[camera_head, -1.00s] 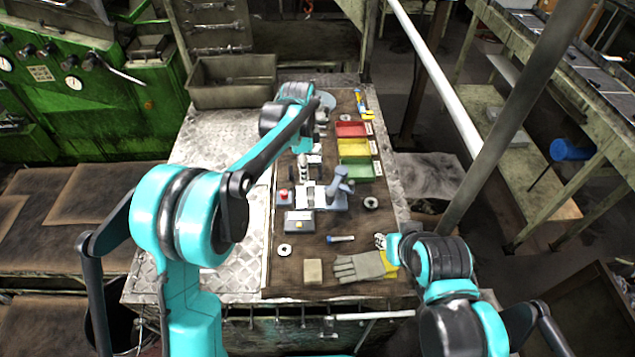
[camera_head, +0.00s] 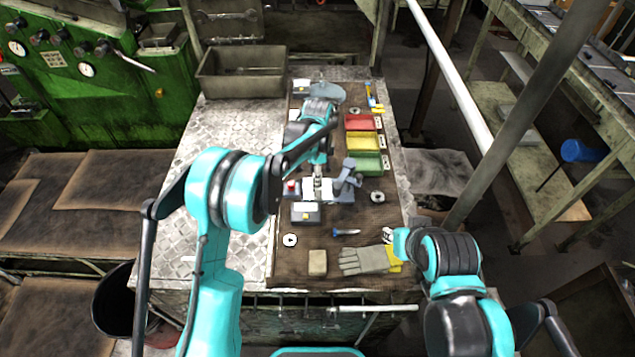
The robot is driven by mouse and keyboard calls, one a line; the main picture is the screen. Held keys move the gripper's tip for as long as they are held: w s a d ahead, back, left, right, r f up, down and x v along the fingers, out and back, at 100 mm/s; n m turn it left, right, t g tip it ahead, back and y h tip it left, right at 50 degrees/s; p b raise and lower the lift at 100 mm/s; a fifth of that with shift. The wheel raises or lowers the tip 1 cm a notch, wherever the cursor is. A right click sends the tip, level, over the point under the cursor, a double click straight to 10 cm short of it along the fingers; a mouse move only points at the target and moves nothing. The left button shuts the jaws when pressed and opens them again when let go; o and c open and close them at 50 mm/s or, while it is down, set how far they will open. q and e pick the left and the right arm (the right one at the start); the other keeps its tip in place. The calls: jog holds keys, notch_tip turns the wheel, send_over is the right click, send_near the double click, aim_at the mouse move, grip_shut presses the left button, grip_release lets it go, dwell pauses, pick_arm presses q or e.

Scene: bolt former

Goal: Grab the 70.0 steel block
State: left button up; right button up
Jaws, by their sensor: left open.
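My left arm reaches over the bench from the left. Its gripper (camera_head: 317,186) points down beside a small grey stand or vice (camera_head: 345,183), over a pale metal plate-like piece. The fingers are small and partly hidden by my wrist; they look open, with nothing clearly held. I cannot read a 70.0 mark on any block, and contact with metal below the fingers cannot be told. A grey box (camera_head: 305,214) lies just in front, and a tan block (camera_head: 317,262) lies nearer the front edge.
Red (camera_head: 359,122), yellow (camera_head: 363,143) and green (camera_head: 368,162) bins line the right side. A grey glove (camera_head: 364,260), a blue-handled tool (camera_head: 345,232) and ring parts (camera_head: 290,240) lie on the brown mat. A metal tray (camera_head: 243,73) stands behind. The bench's left side is clear.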

pick_arm(q)
grip_shut()
